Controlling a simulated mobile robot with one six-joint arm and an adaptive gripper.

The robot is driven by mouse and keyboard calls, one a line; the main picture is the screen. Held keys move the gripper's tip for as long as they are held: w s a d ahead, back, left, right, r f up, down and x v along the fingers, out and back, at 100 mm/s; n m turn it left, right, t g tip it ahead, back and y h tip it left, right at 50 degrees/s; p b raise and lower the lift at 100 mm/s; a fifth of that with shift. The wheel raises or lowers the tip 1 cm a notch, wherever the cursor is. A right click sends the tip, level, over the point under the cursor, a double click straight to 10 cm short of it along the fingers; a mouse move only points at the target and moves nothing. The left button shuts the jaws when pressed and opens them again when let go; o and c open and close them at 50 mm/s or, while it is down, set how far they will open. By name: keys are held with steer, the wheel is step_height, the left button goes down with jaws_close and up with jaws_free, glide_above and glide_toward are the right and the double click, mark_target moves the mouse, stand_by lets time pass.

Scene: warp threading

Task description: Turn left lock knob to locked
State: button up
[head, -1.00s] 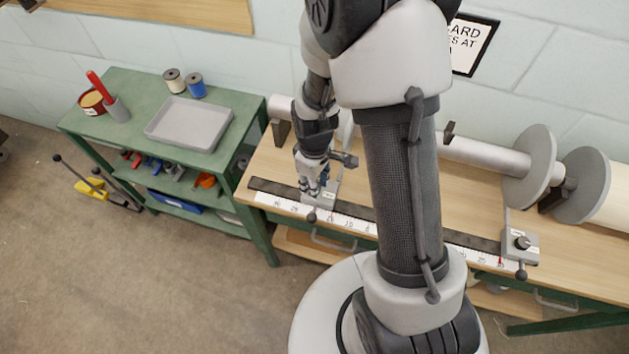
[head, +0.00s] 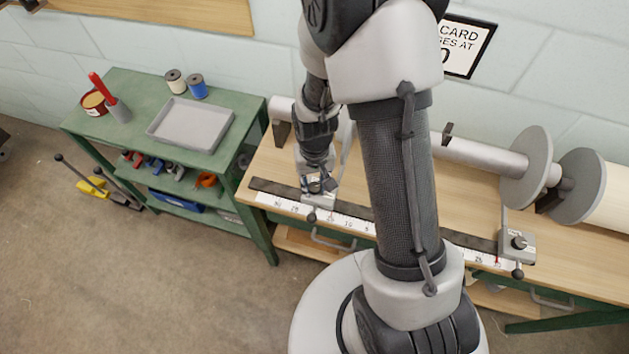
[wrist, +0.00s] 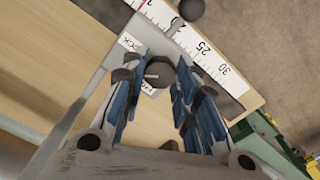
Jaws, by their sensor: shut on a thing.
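The left lock knob (wrist: 158,74) is a dark round knob with a pale pointer line, on a grey lock block (wrist: 182,42) with small white labels, partly covered by my fingers. In the wrist view my gripper (wrist: 156,80) has its blue-padded fingers on both sides of the knob, shut on it. In the head view my gripper (head: 318,186) is over the left lock block (head: 317,203) on the ruler rail; the knob is hidden there. I cannot read the pointer's setting for certain.
The white ruler (head: 349,222) runs along the bench front, with a right lock block (head: 516,246) near its far end. Large spools (head: 530,165) stand at the right. A green side table (head: 140,135) with a grey tray (head: 191,122) stands at the left.

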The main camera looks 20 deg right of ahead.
mark_target(314, 187)
steer(key=m, duration=0.3)
steer(key=shift+m, duration=0.4)
steer(key=shift+m+p, duration=0.3)
steer(key=shift+m, duration=1.5)
steer(key=o, duration=1.1)
steer(key=shift+r, duration=0.15)
step_height(314, 187, up, 12)
steer(key=shift+f, duration=0.1)
